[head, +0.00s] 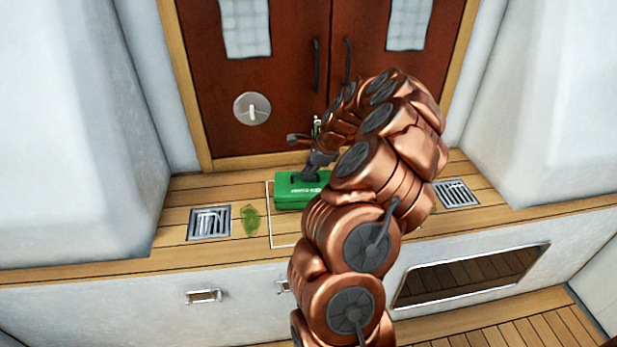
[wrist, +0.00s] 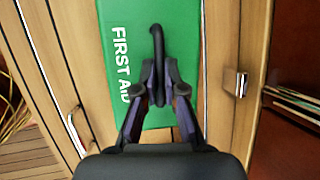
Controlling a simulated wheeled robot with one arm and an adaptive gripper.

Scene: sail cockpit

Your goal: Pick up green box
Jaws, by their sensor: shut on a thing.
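The green box (head: 300,190) is a first aid box with white lettering and a dark handle on top. In the head view it sits on or just above the wooden ledge before the red-brown doors, within a white outlined rectangle; I cannot tell whether it touches the ledge. My gripper (head: 318,165) reaches down to its top. In the wrist view the green box (wrist: 180,50) shows its "FIRST AID" face, and my gripper (wrist: 158,80) is shut on its dark handle (wrist: 157,45). My arm hides the box's right end in the head view.
Metal grates lie to the left (head: 209,223) and right (head: 457,194) on the ledge. A green leaf-like patch (head: 250,220) lies beside the left grate. Red-brown doors (head: 290,110) stand behind. Pale walls rise on both sides.

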